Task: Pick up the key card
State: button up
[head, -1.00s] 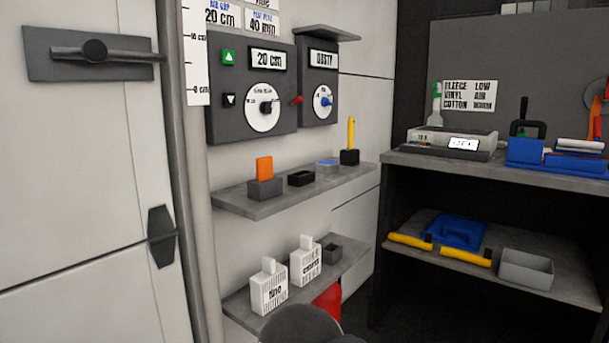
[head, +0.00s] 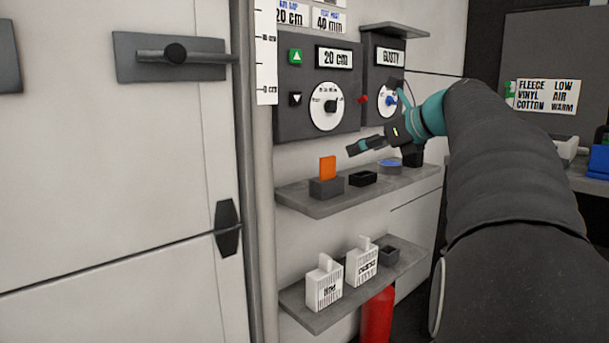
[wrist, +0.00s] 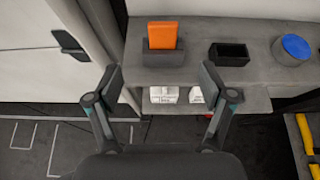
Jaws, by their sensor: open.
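An orange key card (head: 328,167) stands upright in a dark grey holder (head: 326,188) on the upper wall shelf. In the wrist view the orange card (wrist: 162,35) and its holder (wrist: 163,58) are ahead of the fingers, a little above the middle of the gap between them. My gripper (wrist: 160,78) is open and empty, its two fingers spread apart and not touching the card. In the head view my gripper (head: 365,146) is to the right of the card and slightly higher, above the shelf.
The upper shelf (head: 308,203) also bears a black open box (head: 363,179) and a blue-topped round container (head: 390,166). Two white labelled blocks stand on the lower shelf (head: 318,322). A control panel (head: 290,75) is on the wall above. A red cylinder (head: 377,315) stands below.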

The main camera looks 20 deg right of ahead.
aim_at(330, 160)
jog(key=x, duration=0.9)
jog(key=b+x, duration=0.1)
jog(key=x, duration=0.3)
jog(key=shift+w+d+r, duration=0.15)
jog(key=shift+w, duration=0.35)
jog(key=c, duration=1.3)
jog(key=shift+o, duration=0.2)
